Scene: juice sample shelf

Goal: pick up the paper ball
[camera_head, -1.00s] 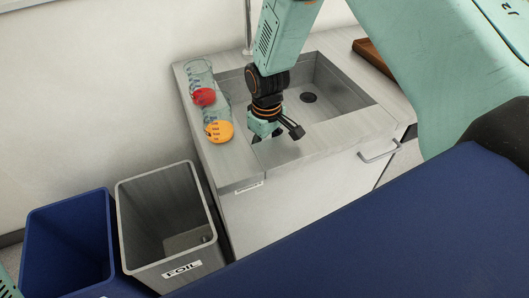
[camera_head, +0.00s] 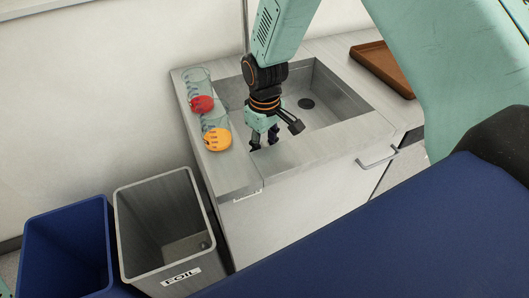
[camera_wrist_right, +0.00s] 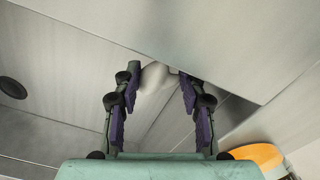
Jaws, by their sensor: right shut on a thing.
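My right gripper (camera_head: 264,147) hangs pointing down at the near left side of the sink, and its fingers show in the head view. In the right wrist view, a pale rounded thing that looks like the paper ball (camera_wrist_right: 153,77) sits between the fingertips of my right gripper (camera_wrist_right: 157,80), which is shut on it. The ball is partly hidden by the left finger and blends with the grey metal behind. I cannot make the ball out in the head view. My left gripper is not in view.
The sink (camera_head: 335,110) is set in a grey counter. Left of it stand glasses with a red lid-like thing (camera_head: 201,104) and an orange one (camera_head: 217,140). A grey FOIL bin (camera_head: 180,268) and a blue bin (camera_head: 62,215) stand lower left. A brown tray (camera_head: 380,65) lies right.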

